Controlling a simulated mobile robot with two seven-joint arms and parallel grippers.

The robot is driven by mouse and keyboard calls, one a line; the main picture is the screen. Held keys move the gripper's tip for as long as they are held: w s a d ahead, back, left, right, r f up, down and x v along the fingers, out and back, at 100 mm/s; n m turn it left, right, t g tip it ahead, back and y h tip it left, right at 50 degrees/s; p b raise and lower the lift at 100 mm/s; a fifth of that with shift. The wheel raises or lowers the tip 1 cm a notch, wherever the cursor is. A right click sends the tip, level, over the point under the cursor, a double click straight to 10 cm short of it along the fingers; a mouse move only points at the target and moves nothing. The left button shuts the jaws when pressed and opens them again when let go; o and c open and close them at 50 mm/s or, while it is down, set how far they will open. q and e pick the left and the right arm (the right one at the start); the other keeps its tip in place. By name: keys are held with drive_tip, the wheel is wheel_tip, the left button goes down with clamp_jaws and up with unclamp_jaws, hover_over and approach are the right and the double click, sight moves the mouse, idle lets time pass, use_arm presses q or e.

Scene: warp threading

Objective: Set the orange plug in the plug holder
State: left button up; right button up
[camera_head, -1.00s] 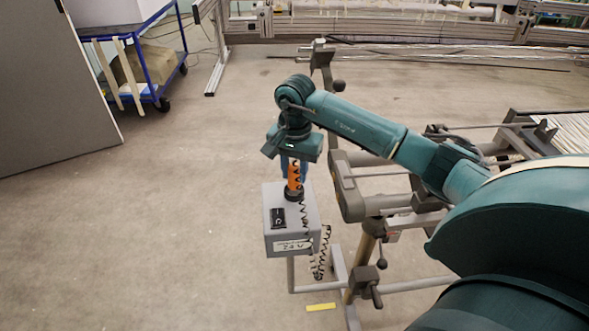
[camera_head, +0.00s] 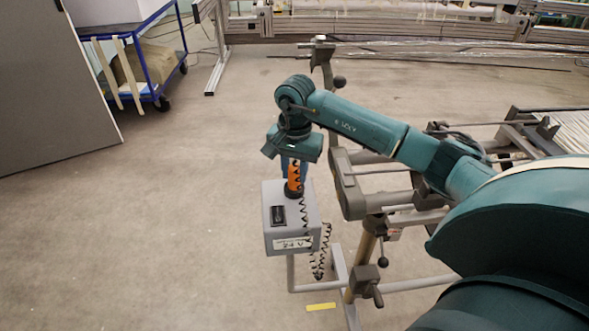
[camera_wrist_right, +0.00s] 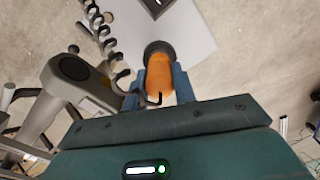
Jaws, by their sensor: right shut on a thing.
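The orange plug (camera_head: 294,178) stands about upright over the top of the grey box in the head view. Its dark lower end (camera_head: 294,190) meets the box top, where the plug holder would be; I cannot tell how deep it sits. My right gripper (camera_head: 294,168) is shut on the plug from above. In the right wrist view the plug (camera_wrist_right: 160,78) lies between the two blue fingers, its dark collar against the grey box face (camera_wrist_right: 195,35). A black coiled cord (camera_head: 304,215) hangs from the plug down the box's front. My left gripper is not in view.
The grey box (camera_head: 292,240), with a black switch (camera_head: 278,215), stands on a metal frame (camera_head: 320,287). The loom's bars and handles (camera_head: 365,205) are close to its right. A blue cart (camera_head: 150,85) stands at the back left. The floor on the left is clear.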

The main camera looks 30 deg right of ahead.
drive_tip(key=shift+f+b, duration=0.65)
drive_tip(key=shift+f, duration=0.2)
idle(0.9)
idle(0.5)
drive_tip(key=o, duration=1.1)
drive_tip(key=shift+c, duration=0.2)
wheel_tip(320, 180, up, 13)
drive_tip(key=shift+r, duration=0.1)
